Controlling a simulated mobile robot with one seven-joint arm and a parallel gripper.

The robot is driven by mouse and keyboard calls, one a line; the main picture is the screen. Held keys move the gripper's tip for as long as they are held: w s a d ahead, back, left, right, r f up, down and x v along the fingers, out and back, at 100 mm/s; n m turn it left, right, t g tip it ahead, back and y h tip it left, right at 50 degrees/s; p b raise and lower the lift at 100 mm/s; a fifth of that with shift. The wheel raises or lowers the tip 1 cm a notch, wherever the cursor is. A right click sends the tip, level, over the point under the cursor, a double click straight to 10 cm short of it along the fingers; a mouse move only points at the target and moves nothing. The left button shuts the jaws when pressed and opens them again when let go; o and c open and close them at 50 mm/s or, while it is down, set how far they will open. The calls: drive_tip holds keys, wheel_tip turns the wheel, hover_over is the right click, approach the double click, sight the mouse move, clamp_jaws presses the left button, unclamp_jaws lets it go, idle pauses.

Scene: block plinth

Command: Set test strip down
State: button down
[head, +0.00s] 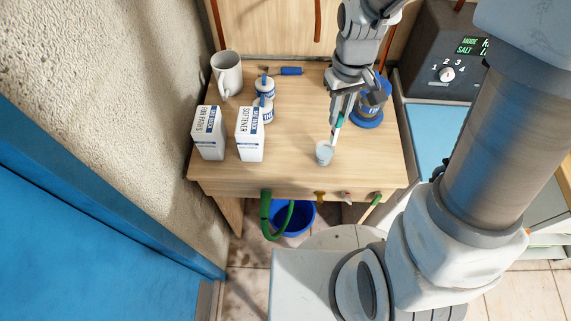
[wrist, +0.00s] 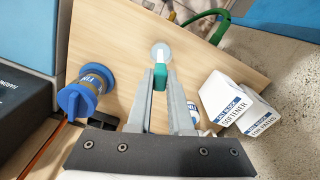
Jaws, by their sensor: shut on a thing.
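The test strip (head: 337,131) is white with a teal end. My gripper (head: 341,117) is shut on the teal end, which shows between the fingers in the wrist view (wrist: 160,77). The white end points down toward a small clear cup (head: 324,153) near the table's front edge. In the wrist view the white end overlaps the cup (wrist: 155,48). I cannot tell whether the tip is inside the cup or just above it.
The wooden table (head: 300,175) also holds two white cartons (head: 250,138), a mug (head: 226,72), small labelled bottles (head: 265,87) and a blue marker-like item (head: 291,71). A blue-capped jar (head: 368,112) stands close to my gripper's right. Bare wood lies left of the cup.

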drive_tip(key=shift+s+a+f, duration=0.2)
drive_tip(key=shift+s+a, duration=0.05)
drive_tip(key=shift+s, duration=0.05)
drive_tip(key=w+a+f, duration=0.1)
drive_tip(key=a+f, duration=0.9)
drive_tip(key=a, duration=0.1)
drive_tip(key=shift+a+f+n, duration=0.25)
drive_tip(key=shift+f+n, duration=0.05)
drive_tip(key=shift+f, duration=0.1)
drive_tip(key=shift+w, duration=0.1)
drive_tip(key=shift+f, duration=0.15)
drive_tip(key=c, duration=0.8)
unclamp_jaws()
drive_tip(key=shift+c, duration=0.2)
